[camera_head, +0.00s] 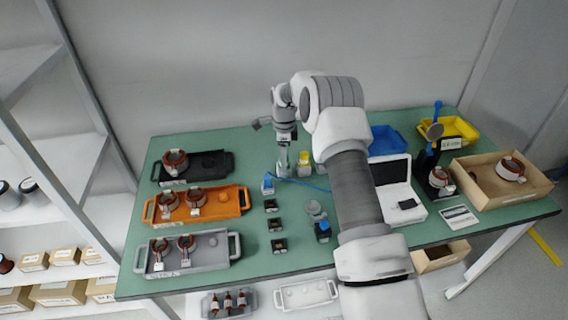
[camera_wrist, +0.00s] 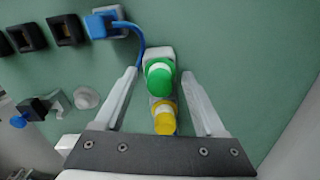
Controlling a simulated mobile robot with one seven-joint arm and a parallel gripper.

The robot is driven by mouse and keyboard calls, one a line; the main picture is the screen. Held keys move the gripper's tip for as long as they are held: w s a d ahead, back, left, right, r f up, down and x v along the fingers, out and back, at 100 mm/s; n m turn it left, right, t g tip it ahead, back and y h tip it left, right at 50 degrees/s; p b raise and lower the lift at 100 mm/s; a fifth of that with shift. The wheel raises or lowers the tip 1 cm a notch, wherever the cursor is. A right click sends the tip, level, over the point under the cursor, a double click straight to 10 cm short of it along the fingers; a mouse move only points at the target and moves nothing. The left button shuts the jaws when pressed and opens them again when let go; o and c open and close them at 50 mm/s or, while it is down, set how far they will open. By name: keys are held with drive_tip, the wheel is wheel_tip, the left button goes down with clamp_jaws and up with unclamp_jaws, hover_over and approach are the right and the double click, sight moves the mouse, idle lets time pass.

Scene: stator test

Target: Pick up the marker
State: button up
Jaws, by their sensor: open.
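No plain pen-shaped marker can be told in either view. My gripper (camera_head: 283,170) points down over the back middle of the green table, and its two fingers are apart in the wrist view (camera_wrist: 159,75). Between the fingers in the wrist view are a green round-topped piece (camera_wrist: 159,76) and a yellow round-topped piece (camera_wrist: 164,118), both on pale bodies. The yellow piece also shows in the head view (camera_head: 303,158), just right of my gripper. I cannot tell whether either is the marker. Nothing is seen gripped.
A blue-and-white connector with a blue cable (camera_wrist: 103,22) lies close by. Several small black blocks (camera_head: 271,206) stand in front. Black, orange (camera_head: 240,211) and grey trays fill the left of the table (camera_head: 255,254). A white case (camera_head: 397,190) and cardboard box (camera_head: 540,183) are right.

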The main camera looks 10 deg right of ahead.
drive_tip(key=shift+f, duration=0.1)
drive_tip(key=shift+c, duration=0.2)
clamp_jaws()
